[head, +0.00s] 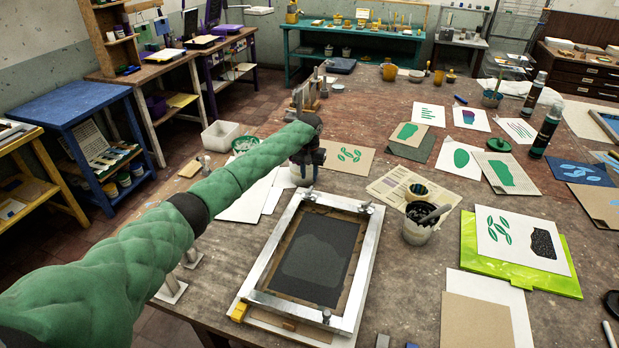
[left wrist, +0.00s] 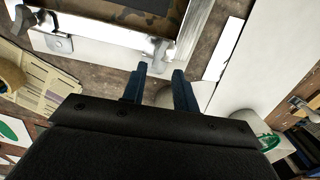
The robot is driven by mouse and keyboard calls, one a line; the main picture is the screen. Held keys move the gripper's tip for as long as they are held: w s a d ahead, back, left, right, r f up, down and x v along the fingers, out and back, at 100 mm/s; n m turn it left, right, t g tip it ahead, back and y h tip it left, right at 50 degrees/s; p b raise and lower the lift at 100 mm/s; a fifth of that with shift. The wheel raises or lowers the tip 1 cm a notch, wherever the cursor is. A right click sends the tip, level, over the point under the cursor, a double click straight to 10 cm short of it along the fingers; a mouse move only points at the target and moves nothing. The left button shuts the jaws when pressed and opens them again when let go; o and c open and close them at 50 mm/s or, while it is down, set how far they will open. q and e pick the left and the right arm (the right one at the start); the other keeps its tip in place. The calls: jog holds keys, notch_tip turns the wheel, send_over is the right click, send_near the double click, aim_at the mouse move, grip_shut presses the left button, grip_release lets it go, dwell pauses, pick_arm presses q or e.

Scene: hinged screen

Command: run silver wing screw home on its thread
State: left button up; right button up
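The hinged screen has a silver frame (head: 360,262) with dark mesh and lies on the table in front of me. A silver wing screw (left wrist: 158,50) sits on the frame's far left corner; in the head view it shows small near that corner (head: 309,194). A second, darker wing screw (left wrist: 27,18) is at the far right corner (head: 367,207). My left gripper (left wrist: 159,73) is open and empty, its dark blue fingers just short of the silver wing screw and apart from it. In the head view the gripper (head: 307,180) points down behind the frame. My right gripper is out of view.
A pale round container (head: 300,174) stands by the left gripper, partly hidden. An ink tub (head: 420,225) with a spatula stands right of the frame. A newspaper (head: 392,186) and prints lie around it.

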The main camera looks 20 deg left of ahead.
aim_at(310, 189)
pick_arm(q)
notch_tip(310, 189, down, 6)
jog(key=shift+f, duration=0.45)
jog(key=shift+c, duration=0.7)
grip_shut()
jog(key=m, duration=0.4)
jog(key=shift+w+r+m, duration=0.1)
jog(key=shift+r+m, duration=0.05)
jog(key=shift+m, duration=0.15)
jog(key=m, duration=0.4)
jog(key=shift+m, duration=0.3)
jog(key=m, duration=0.4)
jog(key=shift+m, duration=0.4)
jog(key=m, duration=0.3)
jog(key=shift+r, duration=0.1)
jog(key=m, duration=0.7)
jog(key=shift+a, duration=0.1)
jog(key=m, duration=0.5)
jog(key=shift+m, duration=0.4)
jog(key=shift+o, duration=1.7)
grip_release()
